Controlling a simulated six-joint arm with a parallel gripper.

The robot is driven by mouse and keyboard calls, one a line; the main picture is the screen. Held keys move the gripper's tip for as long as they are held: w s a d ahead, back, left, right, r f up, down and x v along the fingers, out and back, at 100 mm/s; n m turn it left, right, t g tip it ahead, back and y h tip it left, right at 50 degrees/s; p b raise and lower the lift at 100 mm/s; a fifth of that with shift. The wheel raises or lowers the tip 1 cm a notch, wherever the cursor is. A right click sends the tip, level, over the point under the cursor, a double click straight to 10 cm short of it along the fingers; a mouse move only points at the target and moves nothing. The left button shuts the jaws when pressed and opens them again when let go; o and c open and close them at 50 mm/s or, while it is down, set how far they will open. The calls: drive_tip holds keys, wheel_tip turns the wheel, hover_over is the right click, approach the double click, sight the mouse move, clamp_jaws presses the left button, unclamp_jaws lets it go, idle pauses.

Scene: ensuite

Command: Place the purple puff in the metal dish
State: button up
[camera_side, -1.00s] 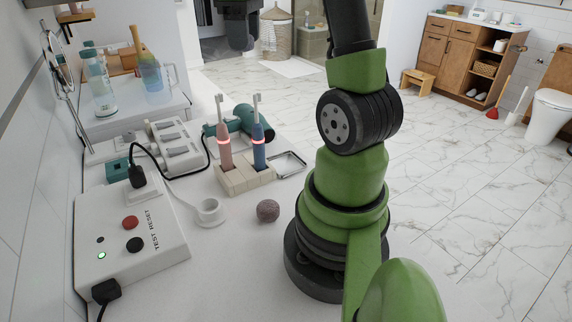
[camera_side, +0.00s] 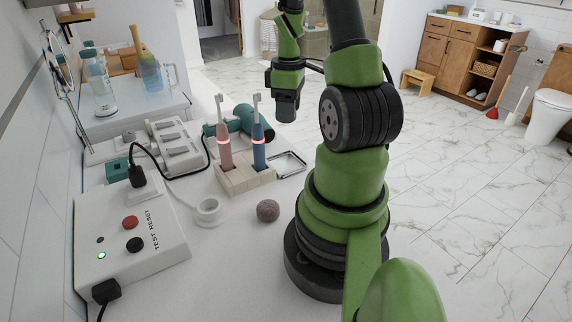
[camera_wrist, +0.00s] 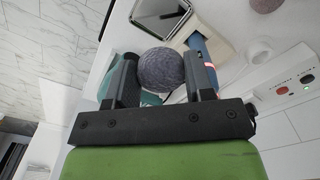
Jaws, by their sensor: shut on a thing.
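In the wrist view a round grey-purple puff (camera_wrist: 160,70) sits between the two fingers of my gripper (camera_wrist: 160,80), which is shut on it. My gripper also shows in the side view (camera_side: 287,108), pointing down above and beyond the metal dish; I cannot make out the puff there. The square, shallow metal dish (camera_side: 302,166) lies on the counter, right of the toothbrush holder. In the wrist view the dish (camera_wrist: 183,33) is beyond the puff, apart from it, and its visible part is empty.
A second, mauve-grey ball (camera_side: 267,210) rests on the counter. The wooden holder (camera_side: 235,184) carries two upright toothbrushes beside the dish.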

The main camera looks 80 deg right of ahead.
sight(288, 165)
wheel_tip(288, 165, down, 12)
drive_tip(key=shift+d+f, duration=0.1)
drive_tip(key=shift+f, duration=0.15)
idle(0.3)
drive_tip(key=shift+f, duration=0.1)
drive_tip(key=o, duration=0.9)
wheel_tip(288, 165, up, 12)
drive_tip(key=shift+r, duration=0.15)
